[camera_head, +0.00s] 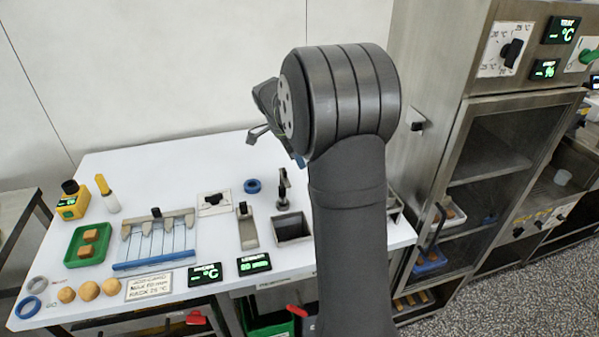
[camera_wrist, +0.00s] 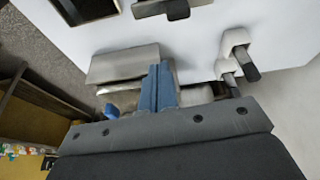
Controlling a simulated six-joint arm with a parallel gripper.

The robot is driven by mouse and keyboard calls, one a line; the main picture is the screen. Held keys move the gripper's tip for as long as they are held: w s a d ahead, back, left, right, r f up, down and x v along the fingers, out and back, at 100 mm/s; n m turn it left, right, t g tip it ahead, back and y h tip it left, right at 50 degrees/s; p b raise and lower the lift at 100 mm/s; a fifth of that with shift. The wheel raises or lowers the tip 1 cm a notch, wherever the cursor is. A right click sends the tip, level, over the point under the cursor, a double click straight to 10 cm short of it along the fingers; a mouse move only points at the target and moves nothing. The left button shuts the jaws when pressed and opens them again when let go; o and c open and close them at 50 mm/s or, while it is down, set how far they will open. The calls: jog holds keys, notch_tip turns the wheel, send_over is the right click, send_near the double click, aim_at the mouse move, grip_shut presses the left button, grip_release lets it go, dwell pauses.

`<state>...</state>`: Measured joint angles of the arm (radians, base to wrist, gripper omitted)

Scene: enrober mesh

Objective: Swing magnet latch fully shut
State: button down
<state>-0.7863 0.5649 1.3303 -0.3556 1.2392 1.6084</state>
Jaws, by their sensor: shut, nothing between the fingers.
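My gripper (camera_wrist: 156,88) shows in the wrist view as two blue fingers, shut together and empty. They are in front of a pale grey plate (camera_wrist: 124,63) at the edge of the white surface; whether they touch it is unclear. To their right is a small pale bracket with a dark tip (camera_wrist: 238,52), apart from the fingers. I cannot tell for sure which piece is the magnet latch. In the head view, an upright dark-headed post (camera_head: 283,188) stands behind an open square box (camera_head: 292,228). My arm hides most of the gripper and that part of the table.
The white table (camera_head: 150,165) holds a slatted rack (camera_head: 155,240), a green tray (camera_head: 90,245), a blue ring (camera_head: 253,186) and a knob plate (camera_head: 214,203). A glass-doored steel cabinet (camera_head: 455,150) stands close on the right. Free space above the table is on the left.

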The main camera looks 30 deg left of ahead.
jog(key=v, duration=0.5)
jog(key=shift+f, duration=0.1)
dwell(0.3)
jog(key=w+a+f+n+y, duration=0.1)
jog(key=w+f+n, duration=0.3)
jog(key=n, duration=0.4)
jog(key=w+a+f+n+y, duration=0.1)
jog(key=w+f+n+y, duration=0.3)
jog(key=n, duration=0.4)
jog(key=shift+a+f+n, duration=0.3)
jog(key=shift+f+n, duration=0.1)
jog(key=shift+f, duration=0.35)
dwell(0.4)
dwell(0.7)
